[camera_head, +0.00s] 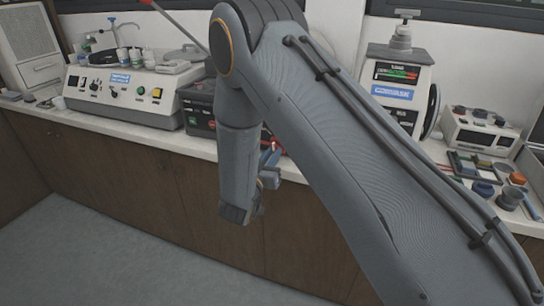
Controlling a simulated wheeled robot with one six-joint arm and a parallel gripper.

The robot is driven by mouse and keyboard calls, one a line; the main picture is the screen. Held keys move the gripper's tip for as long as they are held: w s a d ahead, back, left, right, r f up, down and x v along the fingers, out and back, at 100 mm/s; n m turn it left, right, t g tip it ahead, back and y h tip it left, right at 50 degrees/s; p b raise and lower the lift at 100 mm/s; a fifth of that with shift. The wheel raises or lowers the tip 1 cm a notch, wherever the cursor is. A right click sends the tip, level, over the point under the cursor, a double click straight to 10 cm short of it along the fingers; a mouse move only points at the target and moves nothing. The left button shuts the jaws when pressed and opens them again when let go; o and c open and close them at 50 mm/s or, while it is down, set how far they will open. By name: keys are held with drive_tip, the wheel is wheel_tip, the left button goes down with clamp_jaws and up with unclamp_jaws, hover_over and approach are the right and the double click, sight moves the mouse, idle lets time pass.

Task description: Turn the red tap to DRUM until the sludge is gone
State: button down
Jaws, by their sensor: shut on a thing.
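A small red piece, which looks like the red tap (272,147), shows at the counter's front edge, just left of my forearm. My gripper (268,163) reaches up to it from my wrist, which hangs in front of the counter. The jaws are shut on the red tap, but the contact is small and mostly hidden by my arm. The DRUM mark, the tap's exact angle and any sludge cannot be made out.
A grinding machine (125,88) with a sink tap and several bottles stands at left. A dark box (200,118) with buttons is beside it. A mounting press (400,80), a control box (478,130) and several small parts stand at right. The floor (110,240) is clear.

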drive_tip(key=shift+m, duration=0.5)
drive_tip(key=shift+a, duration=0.1)
drive_tip(key=c, duration=1.7)
unclamp_jaws()
drive_tip(key=shift+s, duration=0.1)
drive_tip(key=b+v, duration=0.2)
drive_tip(key=v, duration=0.5)
drive_tip(key=shift+s+a, duration=0.1)
drive_tip(key=shift+s, duration=0.15)
